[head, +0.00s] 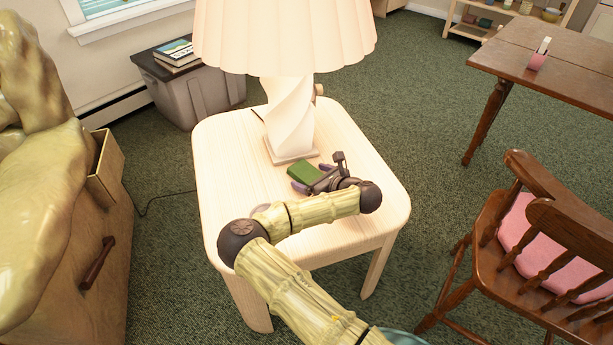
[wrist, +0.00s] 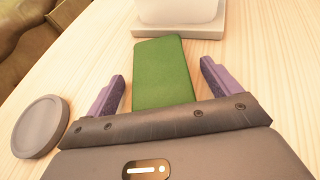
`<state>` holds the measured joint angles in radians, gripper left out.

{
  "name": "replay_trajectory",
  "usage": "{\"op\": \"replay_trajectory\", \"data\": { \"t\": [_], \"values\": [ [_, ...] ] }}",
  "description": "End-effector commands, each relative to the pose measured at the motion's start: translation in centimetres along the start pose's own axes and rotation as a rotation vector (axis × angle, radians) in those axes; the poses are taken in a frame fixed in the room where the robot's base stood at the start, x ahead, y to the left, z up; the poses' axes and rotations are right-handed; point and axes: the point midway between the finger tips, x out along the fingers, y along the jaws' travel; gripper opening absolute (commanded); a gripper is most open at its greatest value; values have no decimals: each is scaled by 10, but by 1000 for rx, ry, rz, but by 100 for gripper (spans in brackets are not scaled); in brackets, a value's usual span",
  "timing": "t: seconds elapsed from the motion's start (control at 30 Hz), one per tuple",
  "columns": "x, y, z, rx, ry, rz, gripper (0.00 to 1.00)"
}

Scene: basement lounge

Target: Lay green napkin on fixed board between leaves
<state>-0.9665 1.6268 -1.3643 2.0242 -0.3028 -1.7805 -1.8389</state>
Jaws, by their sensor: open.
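The green napkin (head: 304,173) lies flat on the pale wooden side table (head: 228,150), in front of the lamp base. It also shows in the wrist view (wrist: 162,72) as a folded green rectangle between my two purple fingers. My gripper (head: 312,176) is open, with one finger on each side of the napkin and gaps visible between fingers and cloth. The napkin's near end is hidden behind the gripper body. A brown drop-leaf table (head: 560,65) stands at the upper right; a seam runs across its top, and only part of it is in view.
A white lamp (head: 288,112) with a pleated shade stands just behind the napkin. A round grey disc (wrist: 40,126) lies left of my gripper. A pink item (head: 537,60) stands on the brown table. A wooden chair (head: 545,230) with a pink cushion stands at right. Green carpet lies between.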

Motion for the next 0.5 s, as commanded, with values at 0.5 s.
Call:
{"op": "replay_trajectory", "data": {
  "t": [0.5],
  "values": [
    [0,0,0,0,0,0,58]
  ]
}}
